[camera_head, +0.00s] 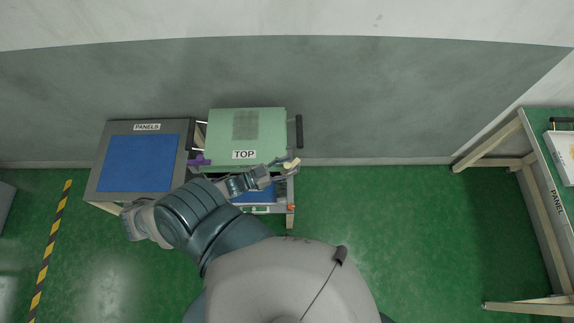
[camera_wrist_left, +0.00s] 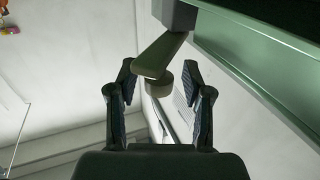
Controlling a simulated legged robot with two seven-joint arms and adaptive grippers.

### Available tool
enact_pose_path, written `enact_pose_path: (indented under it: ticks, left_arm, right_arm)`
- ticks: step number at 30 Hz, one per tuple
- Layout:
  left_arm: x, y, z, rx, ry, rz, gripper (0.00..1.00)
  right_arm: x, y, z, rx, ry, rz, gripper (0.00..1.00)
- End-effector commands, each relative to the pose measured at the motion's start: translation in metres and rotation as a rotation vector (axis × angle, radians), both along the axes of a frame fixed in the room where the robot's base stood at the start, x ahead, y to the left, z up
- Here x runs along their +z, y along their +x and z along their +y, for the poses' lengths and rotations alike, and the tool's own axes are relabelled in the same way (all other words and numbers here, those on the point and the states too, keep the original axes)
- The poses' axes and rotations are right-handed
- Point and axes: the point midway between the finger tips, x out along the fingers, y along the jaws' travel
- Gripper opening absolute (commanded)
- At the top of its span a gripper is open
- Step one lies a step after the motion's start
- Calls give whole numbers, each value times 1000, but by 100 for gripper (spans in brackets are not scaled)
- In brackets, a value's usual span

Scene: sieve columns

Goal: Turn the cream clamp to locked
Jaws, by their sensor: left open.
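The cream clamp (camera_head: 291,163) is at the right front edge of the green sieve top (camera_head: 262,130) marked TOP. In the left wrist view the cream clamp (camera_wrist_left: 160,55) is a lever hanging from a grey block, with a round knob at its lower end. My left gripper (camera_head: 280,168) is open, and its fingers (camera_wrist_left: 158,85) stand on either side of the lever's knob end. I cannot tell whether they touch it. A purple clamp (camera_head: 200,159) is at the left front edge of the green top. My right gripper is not in view.
A table with a blue mat marked PANELS (camera_head: 138,163) stands left of the sieve column. A blue surface (camera_head: 262,193) shows below the green top. A wooden-legged table (camera_head: 548,170) stands at far right. Green floor (camera_head: 400,230) between is clear.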

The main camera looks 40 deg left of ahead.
Motion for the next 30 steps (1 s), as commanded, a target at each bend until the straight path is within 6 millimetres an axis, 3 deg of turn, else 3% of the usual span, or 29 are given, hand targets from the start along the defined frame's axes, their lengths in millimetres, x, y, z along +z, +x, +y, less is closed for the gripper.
enact_pose_path:
  ticks: [5, 12, 18, 30]
  left_arm:
    - [-1, -20, 11, 0, 3, 4, 50]
    - [-2, -67, 39, 0, 1, 6, 50]
    - [-2, -95, 56, 1, 1, 4, 50]
    - [-1, -103, 61, 0, 0, 0, 50]
  right_arm:
    - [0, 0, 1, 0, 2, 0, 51]
    - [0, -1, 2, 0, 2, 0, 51]
    - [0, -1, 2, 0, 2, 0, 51]
    - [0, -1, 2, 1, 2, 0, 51]
